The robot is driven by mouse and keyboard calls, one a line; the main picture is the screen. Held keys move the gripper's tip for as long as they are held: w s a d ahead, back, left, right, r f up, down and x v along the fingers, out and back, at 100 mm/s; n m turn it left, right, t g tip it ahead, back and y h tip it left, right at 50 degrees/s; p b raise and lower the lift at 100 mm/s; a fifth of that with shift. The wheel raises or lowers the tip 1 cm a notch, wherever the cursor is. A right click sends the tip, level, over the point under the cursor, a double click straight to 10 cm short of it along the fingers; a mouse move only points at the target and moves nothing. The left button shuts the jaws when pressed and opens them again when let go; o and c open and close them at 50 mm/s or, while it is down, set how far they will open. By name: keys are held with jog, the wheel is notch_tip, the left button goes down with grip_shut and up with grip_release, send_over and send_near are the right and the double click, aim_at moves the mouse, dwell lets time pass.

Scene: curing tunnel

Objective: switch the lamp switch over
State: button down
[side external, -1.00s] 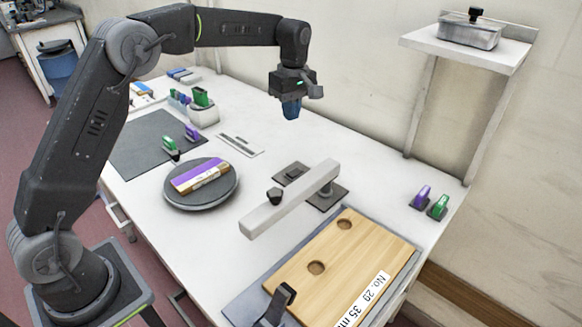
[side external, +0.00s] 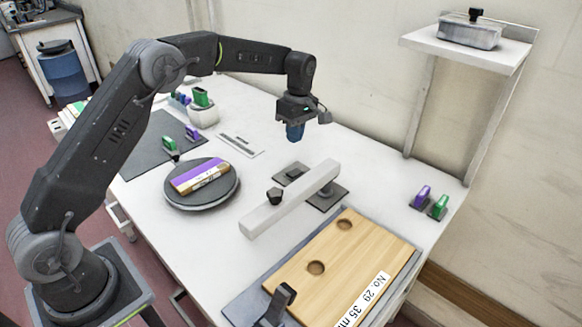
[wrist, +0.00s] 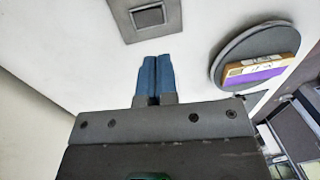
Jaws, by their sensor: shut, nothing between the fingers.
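A dark square plate with a small raised piece in its middle, which looks like the lamp switch (side external: 293,172), lies on the white table behind the pale bar. It also shows at the top of the wrist view (wrist: 147,15), ahead of the fingertips. Which way the switch is set cannot be told. My gripper (side external: 295,138) points down above the table, over and behind the switch, apart from it. Its blue fingers are shut together and empty, as the wrist view (wrist: 155,62) shows.
A pale raised bar (side external: 290,200) with a dark knob stands close in front of the switch. A round dark turntable (side external: 202,200) carries a purple-topped block (side external: 200,175). A wooden board (side external: 375,250) lies at the front right. A shelf (side external: 465,48) stands at the right.

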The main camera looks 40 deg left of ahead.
aim_at(293, 173)
jog(key=f, duration=0.3)
jog(key=s+f, duration=0.1)
jog(key=f, duration=0.6)
jog(key=shift+s+f, duration=0.15)
jog(key=shift+s+f, duration=0.1)
jog(key=shift+f, duration=0.15)
jog(key=shift+w+r, duration=0.35)
jog(key=shift+w, duration=0.4)
notch_tip(293, 173, up, 14)
jog(key=s, duration=0.1)
jog(key=shift+s, duration=0.35)
